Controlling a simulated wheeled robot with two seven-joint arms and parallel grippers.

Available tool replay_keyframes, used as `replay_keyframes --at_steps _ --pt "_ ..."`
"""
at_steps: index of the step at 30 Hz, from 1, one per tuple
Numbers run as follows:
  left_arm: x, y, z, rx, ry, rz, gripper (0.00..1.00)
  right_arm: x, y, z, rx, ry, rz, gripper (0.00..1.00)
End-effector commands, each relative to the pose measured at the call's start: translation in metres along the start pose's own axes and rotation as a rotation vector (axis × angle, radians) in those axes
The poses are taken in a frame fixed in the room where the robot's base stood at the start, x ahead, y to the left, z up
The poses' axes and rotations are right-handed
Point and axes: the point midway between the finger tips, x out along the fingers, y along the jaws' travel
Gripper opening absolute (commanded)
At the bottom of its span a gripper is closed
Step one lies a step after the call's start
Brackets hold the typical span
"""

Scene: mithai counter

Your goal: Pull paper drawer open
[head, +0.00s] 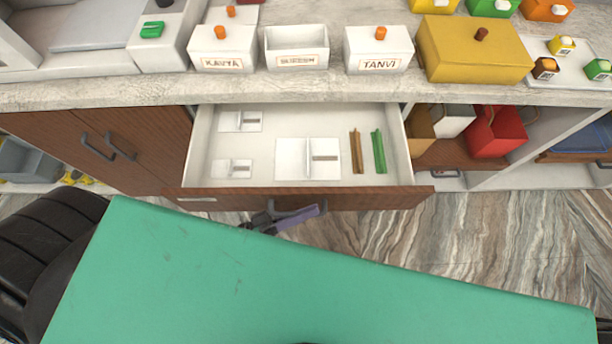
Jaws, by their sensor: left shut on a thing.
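The paper drawer (375,198) stands pulled out from under the counter, with its brown wood front towards me and its white inside showing. Inside lie white paper pieces (292,158), smaller white pieces at the left, a brown stick (356,151) and a green stick (378,151). My left gripper (290,215) is at the middle of the drawer front, shut on the dark drawer handle (283,206). Much of this gripper and its arm is hidden. My right gripper is not in view.
Labelled white boxes (222,48) and a yellow box (474,50) stand on the counter (150,93) above the drawer. Closed brown doors with dark handles (110,148) are at the left. Open shelves with a red box (497,132) are at the right.

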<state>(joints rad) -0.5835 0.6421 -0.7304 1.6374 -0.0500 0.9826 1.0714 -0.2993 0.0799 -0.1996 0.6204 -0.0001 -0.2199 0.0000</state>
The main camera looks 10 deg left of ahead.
Motion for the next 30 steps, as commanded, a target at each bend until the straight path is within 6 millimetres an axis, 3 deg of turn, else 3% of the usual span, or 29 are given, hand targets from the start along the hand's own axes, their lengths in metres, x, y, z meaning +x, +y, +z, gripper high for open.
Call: replay_keyframes --at_steps 9,21,22,23,30 --pt "-0.011 0.017 0.023 0.002 0.000 0.000 0.00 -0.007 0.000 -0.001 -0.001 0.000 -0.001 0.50" --pt "-0.011 0.017 0.026 0.001 -0.001 -0.001 0.00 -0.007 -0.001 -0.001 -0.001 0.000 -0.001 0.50" --pt "-0.011 0.017 0.026 0.001 -0.001 -0.001 0.25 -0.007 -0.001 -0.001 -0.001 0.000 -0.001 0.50" --pt "-0.011 0.017 0.026 0.001 -0.001 -0.001 0.30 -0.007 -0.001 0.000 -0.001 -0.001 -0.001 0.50" --pt "-0.011 0.018 0.025 0.002 0.000 0.000 0.30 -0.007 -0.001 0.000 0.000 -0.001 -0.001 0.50"
